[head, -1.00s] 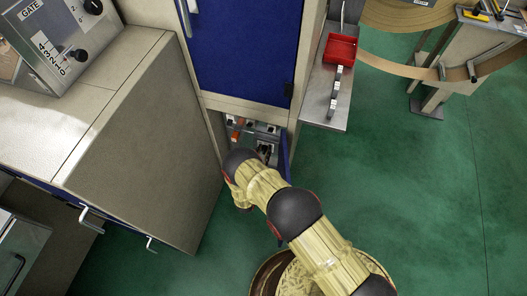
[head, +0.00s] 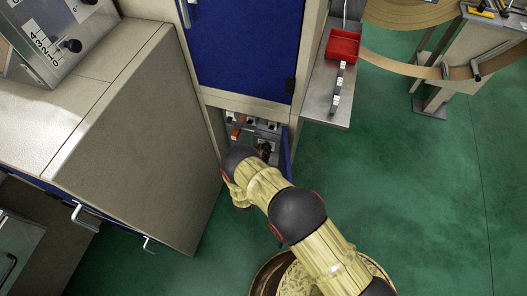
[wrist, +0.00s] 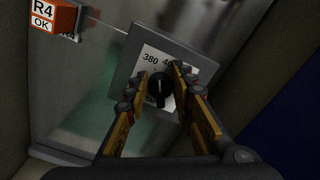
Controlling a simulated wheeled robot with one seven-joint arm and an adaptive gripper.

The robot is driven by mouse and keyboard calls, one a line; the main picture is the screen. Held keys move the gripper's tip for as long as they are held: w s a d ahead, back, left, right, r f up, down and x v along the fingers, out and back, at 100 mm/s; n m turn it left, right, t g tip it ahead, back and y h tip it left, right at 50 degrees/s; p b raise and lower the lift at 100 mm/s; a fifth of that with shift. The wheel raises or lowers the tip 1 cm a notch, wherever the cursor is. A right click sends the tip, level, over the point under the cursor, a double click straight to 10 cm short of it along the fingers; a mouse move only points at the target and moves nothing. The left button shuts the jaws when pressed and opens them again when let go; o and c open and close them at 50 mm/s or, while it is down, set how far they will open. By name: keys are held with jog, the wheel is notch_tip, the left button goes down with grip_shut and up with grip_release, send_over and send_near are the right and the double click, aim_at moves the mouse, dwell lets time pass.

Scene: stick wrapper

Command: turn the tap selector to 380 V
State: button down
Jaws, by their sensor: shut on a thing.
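In the head view my arm hides most of the gripper at the open lower compartment (head: 250,130).
An orange block marked R4 OK (wrist: 54,16) is at upper left in the wrist view. A blue door (head: 285,153) stands open at the compartment's right. A beige cabinet (head: 140,130) stands to the left. A red tray (head: 343,46) sits on a side shelf.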

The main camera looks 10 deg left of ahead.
jog(key=shift+a+f+n+b, duration=0.15)
jog(key=shift+n+b, duration=0.45)
jog(key=shift+n, duration=0.9)
jog(key=c, duration=1.6)
grip_release()
jog(key=shift+s, duration=0.1)
jog(key=s, duration=0.4)
jog(key=s+a, duration=0.1)
jog(key=s, duration=0.6)
jog(key=shift+s+a, duration=0.3)
jog(key=shift+a, duration=0.05)
